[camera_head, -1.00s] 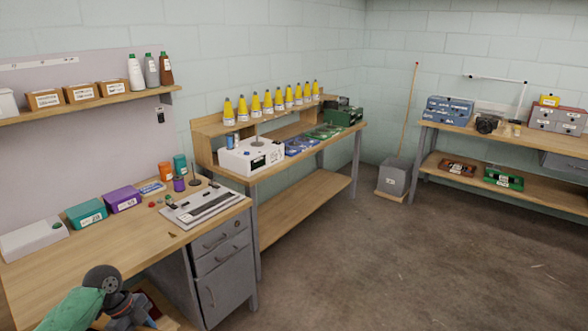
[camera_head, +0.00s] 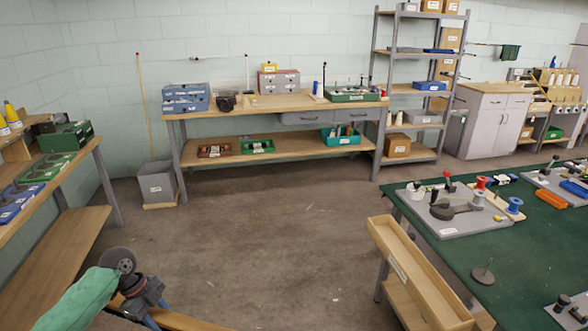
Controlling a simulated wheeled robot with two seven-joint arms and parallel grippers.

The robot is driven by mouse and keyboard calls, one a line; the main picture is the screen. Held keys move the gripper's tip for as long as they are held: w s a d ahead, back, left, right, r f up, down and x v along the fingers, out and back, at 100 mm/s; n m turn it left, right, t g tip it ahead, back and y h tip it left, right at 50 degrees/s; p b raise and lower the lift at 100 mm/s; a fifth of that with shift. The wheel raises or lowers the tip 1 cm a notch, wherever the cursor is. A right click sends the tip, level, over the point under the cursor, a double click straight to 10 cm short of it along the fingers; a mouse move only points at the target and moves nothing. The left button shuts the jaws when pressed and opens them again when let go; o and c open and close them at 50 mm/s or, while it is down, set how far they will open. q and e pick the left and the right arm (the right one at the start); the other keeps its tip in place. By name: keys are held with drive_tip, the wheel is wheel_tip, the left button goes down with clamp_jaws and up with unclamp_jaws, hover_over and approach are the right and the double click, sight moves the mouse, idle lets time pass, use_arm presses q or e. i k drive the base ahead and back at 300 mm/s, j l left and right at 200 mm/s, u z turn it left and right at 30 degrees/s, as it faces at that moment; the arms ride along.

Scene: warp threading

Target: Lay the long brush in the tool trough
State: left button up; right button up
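The likely tool trough, a long open wooden trough (camera_head: 388,245) with a label on its side, runs along the near left side of the green table. Its inside looks empty. My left arm comes in at the lower left in a green sleeve, and its grey end (camera_head: 143,294) is far left of the trough. Its fingers cannot be made out. A light wooden strip (camera_head: 190,322) shows beside it at the bottom edge. I cannot tell whether this is the long brush or whether it is held. No brush is clearly seen elsewhere. My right gripper is out of view.
The green table (camera_head: 450,262) at right carries grey boards, spools and small tools. A back bench (camera_head: 270,104) holds boxes and bins. A shelf rack (camera_head: 376,85) and a cabinet (camera_head: 490,120) stand beyond. A grey bin (camera_head: 158,186) stands at left. The middle floor is clear.

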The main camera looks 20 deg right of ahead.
sight(405, 263)
drive_tip(key=i+l+z, duration=0.1)
drive_tip(key=z, duration=0.35)
drive_tip(key=i+z, duration=0.25)
drive_tip(key=z, duration=0.15)
drive_tip(key=i+z, duration=0.2)
drive_tip(key=z, duration=0.25)
drive_tip(key=i+j+z, duration=0.15)
drive_tip(key=z, duration=0.3)
drive_tip(key=i+j+z, duration=0.15)
drive_tip(key=i+z, duration=0.2)
